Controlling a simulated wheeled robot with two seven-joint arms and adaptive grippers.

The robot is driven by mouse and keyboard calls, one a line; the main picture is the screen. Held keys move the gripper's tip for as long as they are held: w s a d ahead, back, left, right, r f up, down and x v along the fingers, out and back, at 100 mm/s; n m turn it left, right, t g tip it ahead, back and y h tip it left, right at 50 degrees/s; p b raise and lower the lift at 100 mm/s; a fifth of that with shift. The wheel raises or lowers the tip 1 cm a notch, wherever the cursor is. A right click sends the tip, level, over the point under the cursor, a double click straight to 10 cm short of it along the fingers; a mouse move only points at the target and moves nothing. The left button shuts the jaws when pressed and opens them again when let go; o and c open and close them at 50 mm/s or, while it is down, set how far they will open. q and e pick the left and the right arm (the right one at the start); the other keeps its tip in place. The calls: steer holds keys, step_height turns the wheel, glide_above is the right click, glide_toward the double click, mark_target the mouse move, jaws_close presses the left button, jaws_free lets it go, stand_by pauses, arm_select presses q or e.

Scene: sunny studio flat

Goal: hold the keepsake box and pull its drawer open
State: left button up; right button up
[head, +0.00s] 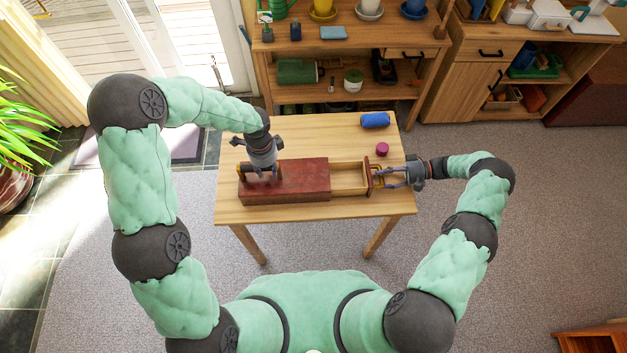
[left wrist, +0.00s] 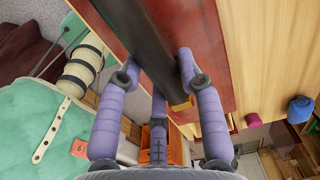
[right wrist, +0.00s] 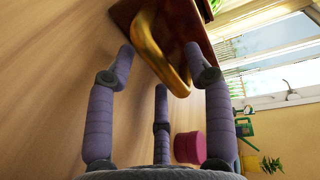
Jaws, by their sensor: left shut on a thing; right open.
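The dark red keepsake box (head: 305,182) lies on the wooden table. Its pale wooden drawer (head: 349,176) is pulled well out of the right end. My left gripper (head: 262,178) is shut on the dark bar handle on top of the box; that bar (left wrist: 152,45) runs between its fingers in the left wrist view. My right gripper (head: 384,179) is open at the drawer's front. In the right wrist view the brass drawer handle (right wrist: 158,58) lies between its spread fingers, with the red-brown drawer front (right wrist: 190,25) just beyond.
A magenta cylinder (head: 382,149) stands on the table behind the drawer, and a blue rolled object (head: 375,120) lies at the back right corner. The table's front left (head: 232,211) is bare. A wooden shelf unit (head: 345,95) stands behind the table.

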steer(key=shift+d+r, duration=0.2)
steer(key=shift+d, duration=0.75)
steer(key=shift+d+r, duration=0.2)
steer(key=shift+d, duration=0.8)
steer(key=shift+d+r, duration=0.2)
steer(key=shift+d, duration=0.75)
arm_select(q)
steer(key=o, duration=1.1)
steer(key=shift+o, duration=0.2)
steer(key=shift+r, duration=0.15)
step_height(320, 180, up, 12)
steer(key=o, duration=0.5)
